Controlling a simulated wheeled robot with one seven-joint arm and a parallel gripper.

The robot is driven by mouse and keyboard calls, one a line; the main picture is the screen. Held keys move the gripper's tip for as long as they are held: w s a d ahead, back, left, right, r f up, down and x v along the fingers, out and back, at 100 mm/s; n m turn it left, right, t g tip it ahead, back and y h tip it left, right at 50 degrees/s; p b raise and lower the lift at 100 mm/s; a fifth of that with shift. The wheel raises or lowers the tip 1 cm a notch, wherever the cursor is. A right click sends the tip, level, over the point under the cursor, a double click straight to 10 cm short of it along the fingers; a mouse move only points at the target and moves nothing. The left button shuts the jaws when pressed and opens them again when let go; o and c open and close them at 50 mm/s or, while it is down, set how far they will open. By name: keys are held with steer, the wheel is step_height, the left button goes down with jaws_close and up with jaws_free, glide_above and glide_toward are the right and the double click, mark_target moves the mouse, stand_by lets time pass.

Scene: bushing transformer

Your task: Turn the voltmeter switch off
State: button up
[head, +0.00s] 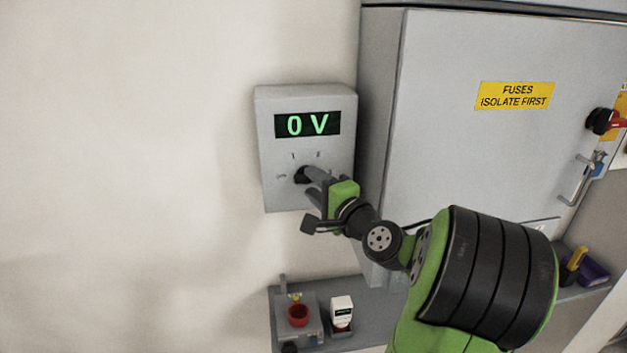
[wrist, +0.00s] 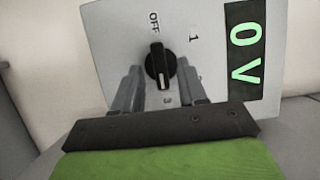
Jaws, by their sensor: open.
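The voltmeter (head: 270,150) is a grey box on the wall, and its green display (head: 307,124) reads 0 V. Its black switch knob (head: 301,176) is partly hidden by my gripper (head: 314,183) in the head view. In the wrist view, the knob (wrist: 160,58) shows between the two open fingers of my gripper (wrist: 158,68), with a visible gap on each side. The knob's white line is at its lower end, towards the "3" mark; "OFF" (wrist: 154,22) is at the opposite end. How far the fingertips reach along the knob is unclear.
A grey cabinet (head: 440,150) with a yellow fuses label stands close to the right of the voltmeter. The wall to the left is bare.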

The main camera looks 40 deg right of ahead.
steer(key=shift+w+d, duration=0.1)
steer(key=shift+w, duration=0.4)
jaws_close()
